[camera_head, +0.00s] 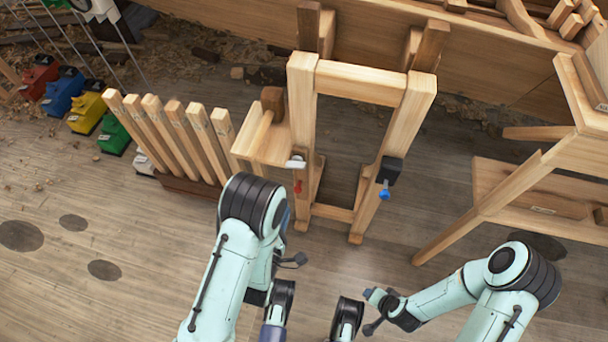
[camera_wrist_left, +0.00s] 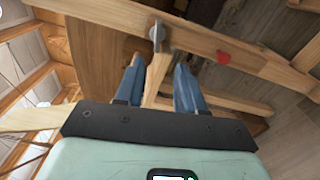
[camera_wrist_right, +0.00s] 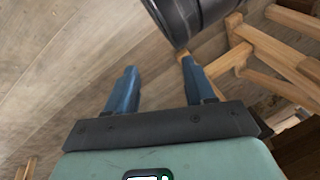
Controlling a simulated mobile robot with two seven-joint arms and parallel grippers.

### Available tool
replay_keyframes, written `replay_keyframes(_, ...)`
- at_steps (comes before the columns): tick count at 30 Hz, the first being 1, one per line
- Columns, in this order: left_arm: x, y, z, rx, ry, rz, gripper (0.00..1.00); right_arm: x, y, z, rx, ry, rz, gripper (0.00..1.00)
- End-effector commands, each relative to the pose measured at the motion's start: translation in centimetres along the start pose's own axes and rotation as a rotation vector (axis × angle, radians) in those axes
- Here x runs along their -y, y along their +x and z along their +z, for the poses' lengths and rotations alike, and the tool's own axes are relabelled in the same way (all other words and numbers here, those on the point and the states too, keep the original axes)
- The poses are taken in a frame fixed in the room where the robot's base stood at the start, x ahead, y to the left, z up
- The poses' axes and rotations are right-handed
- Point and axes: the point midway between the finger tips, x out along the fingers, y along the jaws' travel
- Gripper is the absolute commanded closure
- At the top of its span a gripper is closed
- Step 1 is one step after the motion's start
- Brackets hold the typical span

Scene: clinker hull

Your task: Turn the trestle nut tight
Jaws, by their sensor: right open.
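The wooden trestle (camera_head: 361,83) stands upright against the hull. A pale grey nut with a wing or lever shape (camera_head: 296,163) is on the front of its left leg, with a small red piece (camera_head: 297,187) below it. In the left wrist view the grey nut (camera_wrist_left: 156,36) lies just beyond and between my left fingertips, apart from them, and the red piece (camera_wrist_left: 223,57) is to its right. My left gripper (camera_wrist_left: 158,66) is open and empty. My right gripper (camera_wrist_right: 158,66) is open and empty over the floor. Neither set of fingers is clear in the head view.
The right leg carries a black block (camera_head: 390,171) with a blue knob (camera_head: 384,193). Several upright planks (camera_head: 185,140) stand left of the trestle, and a wooden bench (camera_head: 530,185) stands right. Coloured tools (camera_head: 85,112) lie far left. The near floor (camera_head: 100,220) is clear.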

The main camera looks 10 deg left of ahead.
Motion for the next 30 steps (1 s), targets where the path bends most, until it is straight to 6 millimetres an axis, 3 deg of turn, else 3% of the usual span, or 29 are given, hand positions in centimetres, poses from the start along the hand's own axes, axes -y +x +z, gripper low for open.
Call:
replay_keyframes(5,-0.5,0.4,-0.4,0.0,-0.091,0.014,0.62,0.1,-0.2,-0.1,-0.003,-0.001,-0.001,0.46)
replay_keyframes(11,-0.9,2.9,-0.3,0.001,-0.09,0.016,0.62,1.1,-2.4,0.9,0.029,-0.01,-0.014,0.46)
replay_keyframes(21,-0.4,10.1,-0.3,0.004,-0.087,0.016,0.62,0.7,-0.8,-0.1,-0.004,-0.006,-0.011,0.46)
replay_keyframes(30,-0.5,13.2,-0.3,0.001,-0.087,0.012,0.62,0.5,-0.3,-0.8,-0.025,-0.004,-0.009,0.46)
